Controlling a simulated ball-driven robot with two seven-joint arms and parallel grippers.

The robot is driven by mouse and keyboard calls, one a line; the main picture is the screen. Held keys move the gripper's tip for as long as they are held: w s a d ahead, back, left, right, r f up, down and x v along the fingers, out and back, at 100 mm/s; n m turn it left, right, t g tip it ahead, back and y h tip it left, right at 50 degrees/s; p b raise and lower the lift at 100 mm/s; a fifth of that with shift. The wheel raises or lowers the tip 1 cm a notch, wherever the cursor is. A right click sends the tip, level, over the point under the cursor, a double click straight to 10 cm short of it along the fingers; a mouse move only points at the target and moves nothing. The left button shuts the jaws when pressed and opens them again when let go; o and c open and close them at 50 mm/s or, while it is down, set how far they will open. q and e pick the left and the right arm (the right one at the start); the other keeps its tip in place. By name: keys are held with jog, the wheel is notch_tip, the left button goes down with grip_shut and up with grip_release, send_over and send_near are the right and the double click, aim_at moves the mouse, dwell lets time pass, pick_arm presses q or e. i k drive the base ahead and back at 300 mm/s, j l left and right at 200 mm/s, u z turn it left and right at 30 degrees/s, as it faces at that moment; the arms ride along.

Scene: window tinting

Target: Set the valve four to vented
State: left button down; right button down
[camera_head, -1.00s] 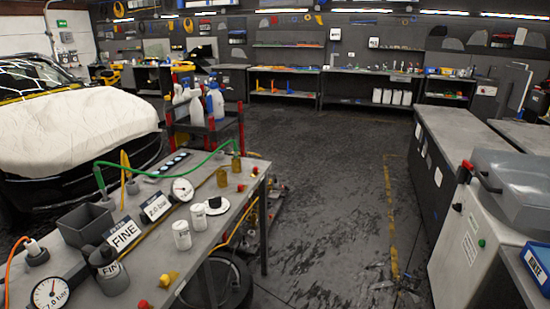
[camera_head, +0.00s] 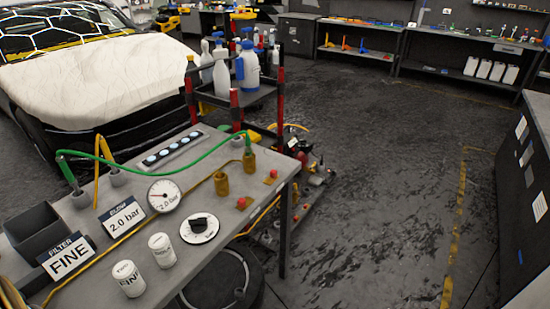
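The grey workbench (camera_head: 222,240) at the lower left carries a white dial with a black knob (camera_head: 199,226); its markings are too small to read. Two small red knobs show beyond it, a nearer one (camera_head: 241,203) and a farther one (camera_head: 273,174), beside brass fittings (camera_head: 221,184). I cannot tell which of these, if any, is valve four, nor how it is set. A round gauge (camera_head: 164,196) stands by a "2.0 bar" sign (camera_head: 123,216). A green hose (camera_head: 150,171) arches over the bench. Neither of my grippers is in view.
Two white "FINE" canisters (camera_head: 128,279) and a "FILTER FINE" sign (camera_head: 68,257) stand at the bench's near end. A cart with spray bottles (camera_head: 247,66) is behind the bench. A covered car (camera_head: 95,78) is at left. The dark floor (camera_head: 375,190) is clear.

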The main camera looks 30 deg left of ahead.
aim_at(273, 173)
jog(key=i+j+u, duration=0.15)
jog(key=i+u, duration=0.3)
jog(key=i+l+u, duration=0.1)
jog(key=i+u, duration=0.4)
jog(key=i, duration=0.2)
